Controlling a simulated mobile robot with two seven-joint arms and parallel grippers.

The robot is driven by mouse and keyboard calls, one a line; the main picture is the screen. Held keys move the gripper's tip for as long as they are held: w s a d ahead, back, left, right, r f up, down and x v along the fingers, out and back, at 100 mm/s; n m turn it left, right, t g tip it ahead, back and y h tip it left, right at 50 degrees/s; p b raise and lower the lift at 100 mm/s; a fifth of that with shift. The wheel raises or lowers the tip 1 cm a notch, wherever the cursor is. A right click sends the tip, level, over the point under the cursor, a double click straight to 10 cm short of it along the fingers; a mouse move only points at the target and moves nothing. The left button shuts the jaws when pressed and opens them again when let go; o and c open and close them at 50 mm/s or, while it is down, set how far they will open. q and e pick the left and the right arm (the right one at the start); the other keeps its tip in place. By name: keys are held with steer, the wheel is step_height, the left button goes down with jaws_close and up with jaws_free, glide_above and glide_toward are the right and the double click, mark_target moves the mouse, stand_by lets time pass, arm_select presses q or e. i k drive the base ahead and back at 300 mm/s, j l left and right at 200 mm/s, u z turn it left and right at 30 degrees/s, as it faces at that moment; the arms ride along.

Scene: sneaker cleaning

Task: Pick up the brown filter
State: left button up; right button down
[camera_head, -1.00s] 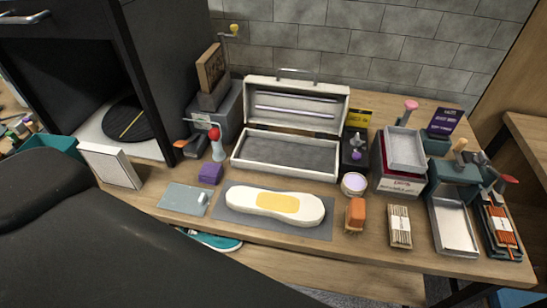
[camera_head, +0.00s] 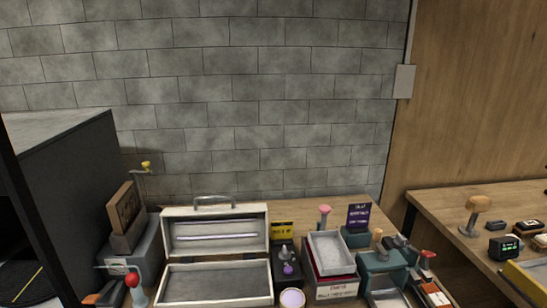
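A brown rectangular panel (camera_head: 126,208), which looks like the brown filter, stands upright and slightly tilted in a grey block-shaped unit (camera_head: 142,245) at the left of the table. Its lower part is hidden by the unit. Neither of my grippers shows in the head view.
An open white case (camera_head: 214,213) stands to the right of the unit. A red-topped spray bottle (camera_head: 134,288) is in front of it. A dark cabinet (camera_head: 62,170) closes off the left side. Stacked trays (camera_head: 330,252) stand further right, and a second wooden table (camera_head: 440,207) is at the right.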

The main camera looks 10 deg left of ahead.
mark_target(122, 209)
steer(key=u, duration=1.25)
steer(key=k+j, duration=0.2)
steer(key=j, duration=0.15)
steer(key=k+j+u, duration=0.1)
steer(key=j, duration=0.2)
steer(key=k+j, duration=0.2)
steer(key=j, duration=0.15)
steer(key=k+j, duration=0.2)
steer(key=j, duration=0.15)
steer(key=l+u, duration=0.05)
